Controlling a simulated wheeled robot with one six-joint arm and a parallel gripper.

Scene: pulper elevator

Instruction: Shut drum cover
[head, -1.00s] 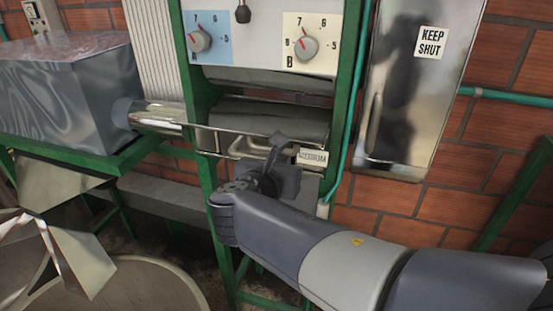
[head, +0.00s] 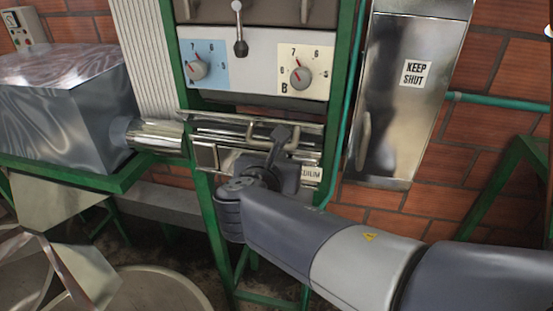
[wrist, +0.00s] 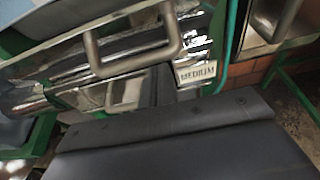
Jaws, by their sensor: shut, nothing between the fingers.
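The drum cover (head: 225,129) is a shiny metal curved piece between two green posts, below the knob panel. Its bar handle (head: 258,128) sticks out at the front; the handle also shows large in the wrist view (wrist: 133,62). A narrow dark gap shows between panel and cover. My gripper (head: 283,136) is shut and empty, its dark fingers at the handle; whether they touch it I cannot tell. In the wrist view my dark fingers (wrist: 160,84) point up below the handle. A "MEDIUM" label (wrist: 197,74) sits right of them.
Above is a panel with knob A (head: 197,70), knob B (head: 301,77) and a small lever (head: 239,40). A metal cabinet marked "KEEP SHUT" (head: 410,110) hangs to the right. A metal box (head: 65,110) and pipe (head: 155,136) stand left. A round basin (head: 160,290) lies below.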

